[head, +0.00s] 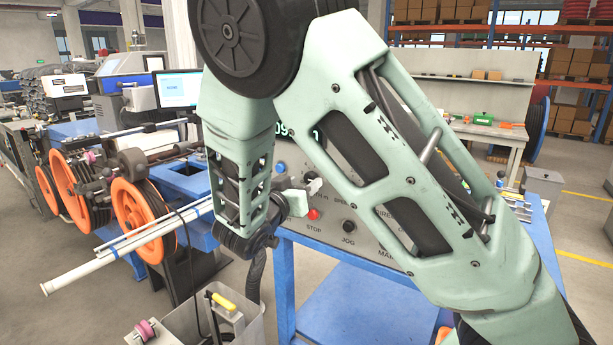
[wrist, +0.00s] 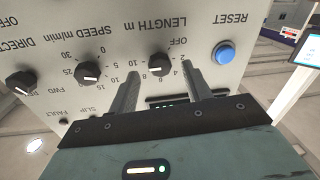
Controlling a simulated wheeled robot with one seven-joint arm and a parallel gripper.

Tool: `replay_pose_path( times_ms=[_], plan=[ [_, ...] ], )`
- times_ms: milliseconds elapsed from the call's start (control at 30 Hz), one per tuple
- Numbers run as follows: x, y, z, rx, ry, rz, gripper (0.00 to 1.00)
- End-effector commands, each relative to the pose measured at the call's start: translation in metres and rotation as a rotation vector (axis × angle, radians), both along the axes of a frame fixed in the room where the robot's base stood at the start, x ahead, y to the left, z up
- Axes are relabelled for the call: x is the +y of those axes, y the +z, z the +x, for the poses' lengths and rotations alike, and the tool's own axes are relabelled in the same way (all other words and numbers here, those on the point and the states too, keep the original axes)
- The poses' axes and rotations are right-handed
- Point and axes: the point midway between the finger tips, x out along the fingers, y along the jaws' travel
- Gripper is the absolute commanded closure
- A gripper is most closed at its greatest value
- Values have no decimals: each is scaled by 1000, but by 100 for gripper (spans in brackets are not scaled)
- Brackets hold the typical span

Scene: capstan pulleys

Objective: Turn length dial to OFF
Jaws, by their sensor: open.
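The length dial (wrist: 160,65) is a round black knob on the grey control panel, shown upside down in the wrist view. A white mark shows on its lower-left side, facing away from the OFF label at its upper right. I cannot read the exact setting. My gripper (wrist: 162,72) is open, its two dark fingers reaching toward the panel on either side of the dial, with gaps visible beside it. I cannot tell how close the tips are in depth.
In the wrist view, a blue RESET button (wrist: 224,53) lies right of the dial; the speed dial (wrist: 88,72) and direction dial (wrist: 21,82) lie left. The head view shows a red button (head: 313,214), a black JOG knob (head: 348,227) and orange pulleys (head: 143,222) at left.

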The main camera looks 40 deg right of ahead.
Motion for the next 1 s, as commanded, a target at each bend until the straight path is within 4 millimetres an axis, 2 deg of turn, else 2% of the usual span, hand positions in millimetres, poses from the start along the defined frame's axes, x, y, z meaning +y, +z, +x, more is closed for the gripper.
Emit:
replay_pose_path(
  times_ms=[200,533,567,700,1000],
  plan=[
    [-20,1,9,0,-1,0,51],
    [-22,-1,11,1,1,1,51],
    [-22,-1,11,1,1,1,54],
    [-22,0,11,1,1,1,93],
    [-22,-1,11,17,2,-4,95]
  ],
)
